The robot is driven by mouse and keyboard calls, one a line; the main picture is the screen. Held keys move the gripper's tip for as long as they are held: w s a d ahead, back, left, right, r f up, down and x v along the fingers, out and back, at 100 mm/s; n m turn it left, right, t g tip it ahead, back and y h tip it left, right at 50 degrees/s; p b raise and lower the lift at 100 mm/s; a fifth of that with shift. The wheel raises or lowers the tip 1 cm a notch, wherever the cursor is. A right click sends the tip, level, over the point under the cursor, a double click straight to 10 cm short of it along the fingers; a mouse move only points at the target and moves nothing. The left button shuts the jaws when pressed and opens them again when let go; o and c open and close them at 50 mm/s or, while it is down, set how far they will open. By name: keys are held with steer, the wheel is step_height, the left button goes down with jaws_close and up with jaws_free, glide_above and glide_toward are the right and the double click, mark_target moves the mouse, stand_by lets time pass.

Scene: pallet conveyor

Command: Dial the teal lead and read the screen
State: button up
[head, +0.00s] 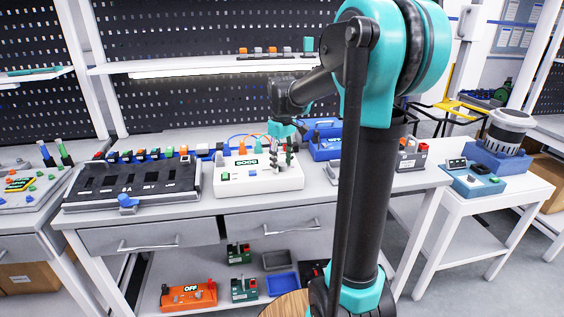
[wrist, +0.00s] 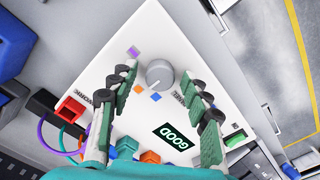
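The white tester box (wrist: 205,95) fills the middle of the wrist view and sits on the bench in the head view (head: 285,184). Its grey dial (wrist: 160,74) has purple, orange and blue marks around it; no teal mark is visible. I cannot clearly tell where the dial points. The lit screen (wrist: 174,136) reads GOOD in green; it also shows in the head view (head: 246,162). A teal plug (wrist: 126,145) stands at the box's near edge, partly hidden by my wrist. My gripper (wrist: 163,80) is open over the box, with the dial between its fingertips and a gap either side.
A small green button (wrist: 235,138) is at the box's right. A black panel (head: 130,184) stands left of the box, and a blue case (head: 325,143) behind right.

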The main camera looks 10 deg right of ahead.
jaws_close()
steer(key=m, duration=0.3)
steer(key=shift+m, duration=2.3)
steer(key=shift+o, duration=0.6)
jaws_free()
steer(key=shift+r, duration=0.15)
